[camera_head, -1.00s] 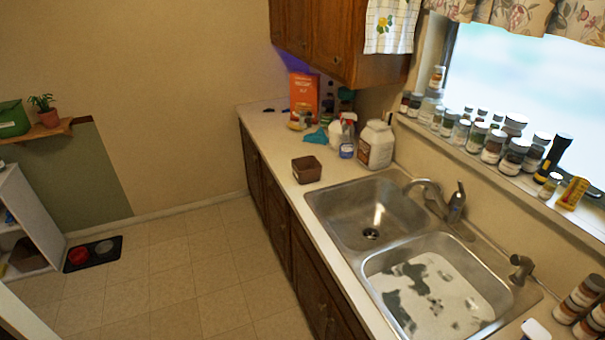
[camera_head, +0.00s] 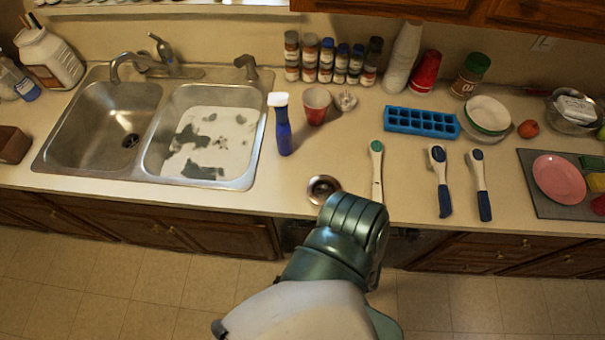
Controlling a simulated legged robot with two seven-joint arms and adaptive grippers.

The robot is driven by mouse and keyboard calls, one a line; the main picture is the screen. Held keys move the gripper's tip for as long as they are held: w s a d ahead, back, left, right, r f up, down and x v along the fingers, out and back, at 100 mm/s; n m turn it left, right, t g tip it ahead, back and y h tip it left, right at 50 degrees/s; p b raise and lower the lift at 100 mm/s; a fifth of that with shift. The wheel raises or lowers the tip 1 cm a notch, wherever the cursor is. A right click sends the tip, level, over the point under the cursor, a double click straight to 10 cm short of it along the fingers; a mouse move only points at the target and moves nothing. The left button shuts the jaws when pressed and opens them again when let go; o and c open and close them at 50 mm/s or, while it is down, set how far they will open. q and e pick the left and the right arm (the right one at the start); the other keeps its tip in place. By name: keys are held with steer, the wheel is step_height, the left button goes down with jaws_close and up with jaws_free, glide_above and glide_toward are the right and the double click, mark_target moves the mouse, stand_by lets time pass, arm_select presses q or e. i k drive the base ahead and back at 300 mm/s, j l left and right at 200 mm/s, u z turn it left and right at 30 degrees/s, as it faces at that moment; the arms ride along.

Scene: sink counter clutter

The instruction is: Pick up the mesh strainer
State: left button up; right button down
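A small round metal piece with a dark centre (camera_head: 323,188) lies near the counter's front edge, right of the sink. It looks like the mesh strainer, but its mesh is too small to make out. One of my arms, with a white link and a teal joint, reaches up from the bottom middle and ends just below and right of this piece. A gap between them cannot be judged. No fingertips of either gripper show.
A double sink (camera_head: 150,135) is to the left. Blue-handled utensils (camera_head: 440,180), an ice tray (camera_head: 421,122) and a pink plate (camera_head: 559,179) are to the right.

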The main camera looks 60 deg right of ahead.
mark_target(320, 188)
steer(key=z, duration=2.35)
